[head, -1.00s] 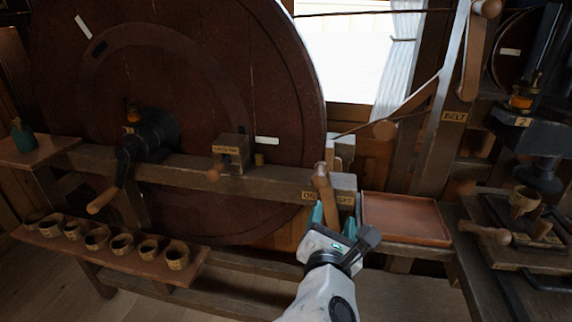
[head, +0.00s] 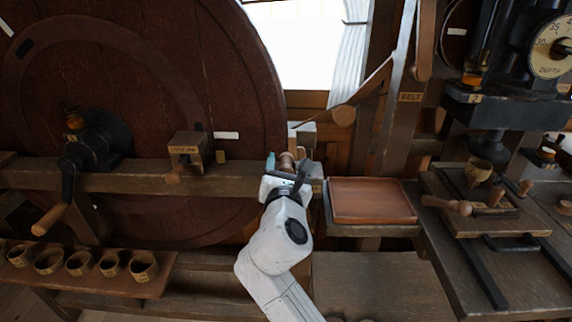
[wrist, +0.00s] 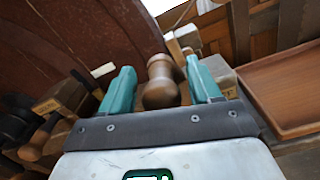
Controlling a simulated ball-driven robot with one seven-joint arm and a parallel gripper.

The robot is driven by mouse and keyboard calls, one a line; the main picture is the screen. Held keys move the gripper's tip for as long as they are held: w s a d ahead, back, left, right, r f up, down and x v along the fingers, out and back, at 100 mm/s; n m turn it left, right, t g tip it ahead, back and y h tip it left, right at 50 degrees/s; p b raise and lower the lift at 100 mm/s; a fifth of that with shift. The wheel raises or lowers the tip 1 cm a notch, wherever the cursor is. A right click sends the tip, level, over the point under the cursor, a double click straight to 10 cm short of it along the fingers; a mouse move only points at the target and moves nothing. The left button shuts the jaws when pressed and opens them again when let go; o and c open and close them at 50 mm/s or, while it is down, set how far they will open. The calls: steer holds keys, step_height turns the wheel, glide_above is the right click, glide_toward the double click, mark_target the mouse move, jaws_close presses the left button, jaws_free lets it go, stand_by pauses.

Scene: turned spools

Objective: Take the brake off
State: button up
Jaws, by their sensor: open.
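The brake lever's turned wooden handle (head: 287,161) stands at the right end of the beam beside the big wheel (head: 140,60). It also shows in the wrist view (wrist: 160,84), upright between my fingers. My gripper (wrist: 160,68) is open, with one teal finger on each side of the handle. Small gaps show on both sides, so the jaws are not closed on it. In the head view my gripper hides the lower lever and the ON and OFF plates. A pale block (head: 303,133) sits just behind the lever.
A crank (head: 62,190) and a labelled wooden block with a knob (head: 187,152) are left along the beam. An empty reddish tray (head: 372,201) lies close on the right. A BELT lever post (head: 398,95) rises behind it. Small cups (head: 110,263) line a low shelf.

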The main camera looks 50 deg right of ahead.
steer(key=shift+w+d, duration=0.15)
steer(key=shift+d, duration=0.05)
steer(key=shift+c, duration=0.4)
jaws_close()
